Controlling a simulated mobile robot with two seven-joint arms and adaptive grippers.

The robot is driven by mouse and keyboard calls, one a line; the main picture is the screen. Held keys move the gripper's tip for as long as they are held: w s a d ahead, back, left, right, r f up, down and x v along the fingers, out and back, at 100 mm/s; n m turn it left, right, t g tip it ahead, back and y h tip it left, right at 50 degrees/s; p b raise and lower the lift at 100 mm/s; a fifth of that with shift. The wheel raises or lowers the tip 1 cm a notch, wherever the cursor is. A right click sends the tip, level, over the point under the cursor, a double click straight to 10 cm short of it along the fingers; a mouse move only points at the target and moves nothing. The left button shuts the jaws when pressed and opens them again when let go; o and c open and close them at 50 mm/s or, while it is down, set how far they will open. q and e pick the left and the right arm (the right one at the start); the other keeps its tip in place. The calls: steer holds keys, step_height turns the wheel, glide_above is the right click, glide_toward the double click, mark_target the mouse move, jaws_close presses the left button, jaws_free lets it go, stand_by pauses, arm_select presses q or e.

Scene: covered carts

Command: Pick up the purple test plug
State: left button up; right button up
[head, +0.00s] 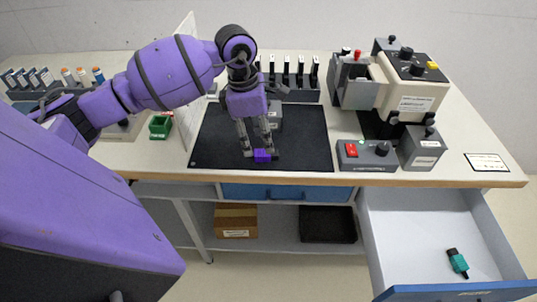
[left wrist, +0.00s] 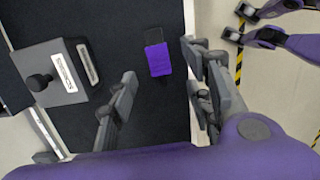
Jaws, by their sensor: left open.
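The purple test plug (head: 263,155) lies on the black mat (head: 305,140), near the mat's front edge. In the left wrist view the plug (left wrist: 158,60) shows a purple body with a dark end. My left gripper (head: 245,152) points down over the mat at the plug. In the left wrist view the left gripper (left wrist: 160,63) is open, with its fingers on either side of the plug in the picture and no visible contact. I cannot tell the exact height of the fingertips above the mat.
A grey box with a black knob (left wrist: 48,72) stands close to the left finger. A control box (head: 367,154) and a cream machine (head: 412,95) stand right of the mat. A green bin (head: 160,126) is left. A teal plug (head: 457,262) lies in the open drawer (head: 410,235).

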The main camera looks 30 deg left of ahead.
mark_target(262, 152)
arm_select(q)
steer(key=f, duration=0.5)
steer(key=shift+w+d+p, duration=0.3)
steer(key=shift+w+p, duration=0.05)
jaws_close()
steer(key=shift+r, duration=0.1)
